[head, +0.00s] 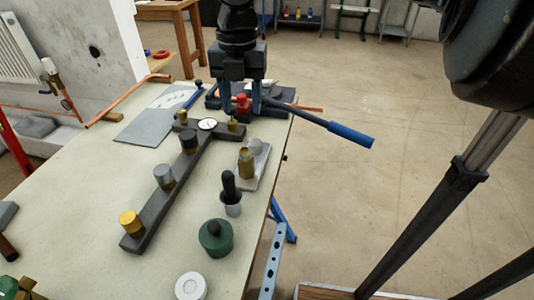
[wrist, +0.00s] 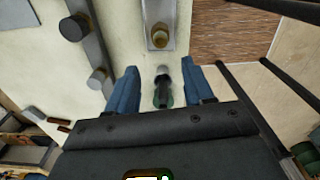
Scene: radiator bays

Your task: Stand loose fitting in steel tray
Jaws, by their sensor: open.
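The steel tray (head: 250,183) lies on the table near its right edge. A brass fitting (head: 246,163) is in it and looks upright, with a pale grey round piece (head: 256,147) just behind. The wrist view shows the tray (wrist: 152,10) at the top, with a brass round piece (wrist: 160,38) in it. My gripper (head: 240,108) is open above the far part of the table, beyond the tray. A red part shows between its blue fingers; I cannot tell its depth. In the wrist view a dark-handled thing (wrist: 162,92) shows between the open fingers.
A dark rail (head: 150,215) with several fittings and a gauge (head: 207,124) runs left of the tray. A blue-ended lever (head: 350,134) extends past the right edge.

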